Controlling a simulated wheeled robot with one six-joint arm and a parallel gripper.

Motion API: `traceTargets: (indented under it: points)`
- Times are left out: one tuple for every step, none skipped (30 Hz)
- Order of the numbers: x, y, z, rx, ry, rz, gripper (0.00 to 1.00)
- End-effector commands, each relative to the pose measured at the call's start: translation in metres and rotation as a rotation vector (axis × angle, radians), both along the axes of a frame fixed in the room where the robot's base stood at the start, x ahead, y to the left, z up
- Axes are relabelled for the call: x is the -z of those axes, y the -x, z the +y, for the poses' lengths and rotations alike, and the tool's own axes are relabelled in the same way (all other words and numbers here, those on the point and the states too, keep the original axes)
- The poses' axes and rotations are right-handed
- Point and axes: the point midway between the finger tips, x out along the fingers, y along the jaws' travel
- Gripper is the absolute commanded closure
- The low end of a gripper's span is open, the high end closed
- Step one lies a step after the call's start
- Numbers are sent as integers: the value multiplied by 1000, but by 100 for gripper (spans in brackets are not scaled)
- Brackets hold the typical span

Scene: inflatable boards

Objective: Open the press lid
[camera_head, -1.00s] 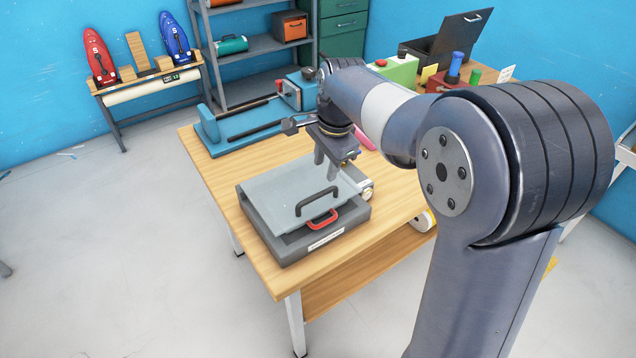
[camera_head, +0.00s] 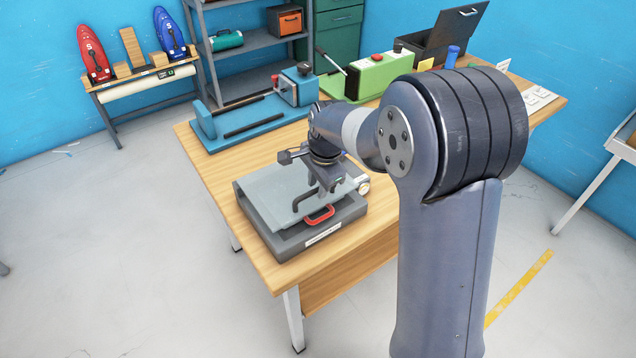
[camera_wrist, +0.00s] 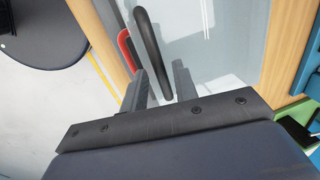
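The press (camera_head: 291,243) is a flat dark grey box on the wooden table, with its pale grey lid (camera_head: 266,198) lying closed on top. A dark arched handle (camera_head: 298,197) stands on the lid, and a red handle (camera_head: 318,216) sits at the front edge. My gripper (camera_head: 327,187) is over the lid at the dark handle and hides part of it. In the wrist view my gripper (camera_wrist: 158,80) is open. The dark handle (camera_wrist: 149,42) reaches down between the two fingers, with no clear grip on it. The red handle (camera_wrist: 125,48) is beside the left finger.
A blue clamp-like device (camera_head: 240,123) lies behind the press on the table (camera_head: 258,255). A green machine (camera_head: 380,75) and an open dark box (camera_head: 440,55) stand farther right. The table is bare along its left edge. Shelves (camera_head: 250,47) stand behind.

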Motion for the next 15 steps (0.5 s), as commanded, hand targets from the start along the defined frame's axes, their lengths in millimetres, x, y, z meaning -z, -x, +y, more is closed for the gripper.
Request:
traceTargets:
  points:
    - [0,0,0,0,0,0,76]
    - [0,0,0,0,0,0,79]
    - [0,0,0,0,0,0,82]
    - [0,0,0,0,0,0,84]
    - [0,0,0,0,0,0,87]
    - [0,0,0,0,0,0,90]
    - [0,0,0,0,0,0,93]
    - [0,0,0,0,0,0,95]
    - [0,0,0,0,0,0,98]
    - [0,0,0,0,0,0,100]
    - [0,0,0,0,0,0,100]
    - [0,0,0,0,0,0,100]
    - [0,0,0,0,0,0,100]
    - [0,0,0,0,0,0,100]
    - [0,0,0,0,0,0,100]
